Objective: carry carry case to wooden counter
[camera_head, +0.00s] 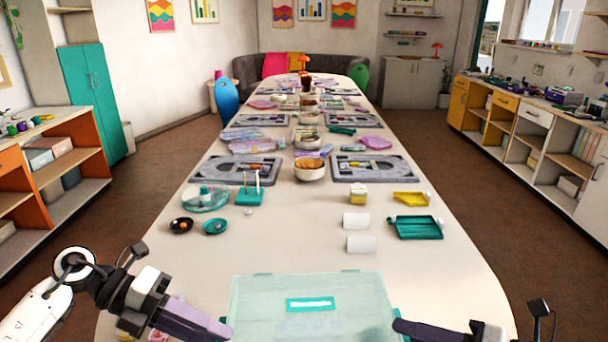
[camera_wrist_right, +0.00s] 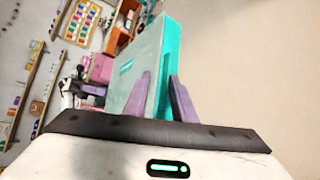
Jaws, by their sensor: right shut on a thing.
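The carry case (camera_head: 310,292) is a flat, see-through pale teal box with a bright teal label, at the bottom centre of the head view. My right gripper (camera_head: 398,326) is shut on its right edge. The right wrist view shows the case (camera_wrist_right: 143,75) between the purple fingers (camera_wrist_right: 160,100). My left gripper (camera_head: 226,330) is at the case's left edge; whether its fingers grip it is not clear. A long counter (camera_head: 520,98) with wooden-looking shelves runs along the right wall. The case's lower part is cut off by the frame.
A long pale table (camera_head: 300,230) fills the middle, with grey boards, bowls, a teal tray (camera_head: 417,228) and white rolls (camera_head: 361,244) beyond the case. An orange-trimmed shelf unit (camera_head: 60,150) stands at left. Brown floor (camera_head: 450,170) is open between table and right counter.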

